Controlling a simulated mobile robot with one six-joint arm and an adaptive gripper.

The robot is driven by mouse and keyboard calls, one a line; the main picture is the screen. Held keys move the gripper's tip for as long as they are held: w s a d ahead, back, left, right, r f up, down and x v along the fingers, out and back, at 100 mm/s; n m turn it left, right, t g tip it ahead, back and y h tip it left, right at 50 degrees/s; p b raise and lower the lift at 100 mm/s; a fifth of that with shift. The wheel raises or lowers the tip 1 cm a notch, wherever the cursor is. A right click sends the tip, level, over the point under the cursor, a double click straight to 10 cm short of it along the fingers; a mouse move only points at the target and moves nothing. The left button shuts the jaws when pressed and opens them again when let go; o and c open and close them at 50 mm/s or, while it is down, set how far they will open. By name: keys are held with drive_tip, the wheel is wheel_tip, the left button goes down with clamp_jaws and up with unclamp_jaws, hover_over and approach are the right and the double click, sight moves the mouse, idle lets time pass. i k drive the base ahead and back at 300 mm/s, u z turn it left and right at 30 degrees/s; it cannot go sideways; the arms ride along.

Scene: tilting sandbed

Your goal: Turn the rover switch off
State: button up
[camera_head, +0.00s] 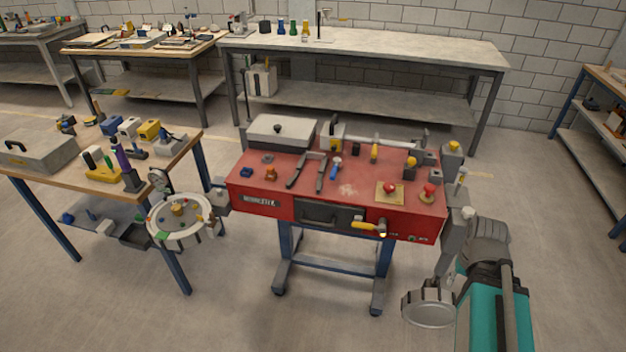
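No rover switch can be made out for certain. On the red bench top (270,187), a red round button sits on a yellow plate (390,190) near the front right. A second red knob (428,191) stands on the bench's right front corner. A yellow-handled part (368,227) is on the bench's front face, beside a dark drawer handle. Whether any of these belongs to a rover is too small to tell. A teal and grey robot part shows at the lower right, beside the bench. I cannot make out gripper fingers there.
Several tools and a grey box (282,131) lie on the red bench. A cluttered wooden table (165,158) stands at left, with a round tray (181,238) between it and the bench. A long grey workbench (400,50) stands behind. The front floor is mostly clear.

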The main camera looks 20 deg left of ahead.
sight(389, 186)
drive_tip(key=k, duration=1.35)
drive_tip(key=u, duration=0.55)
drive_tip(key=i, duration=1.65)
drive_tip(key=z, duration=0.3)
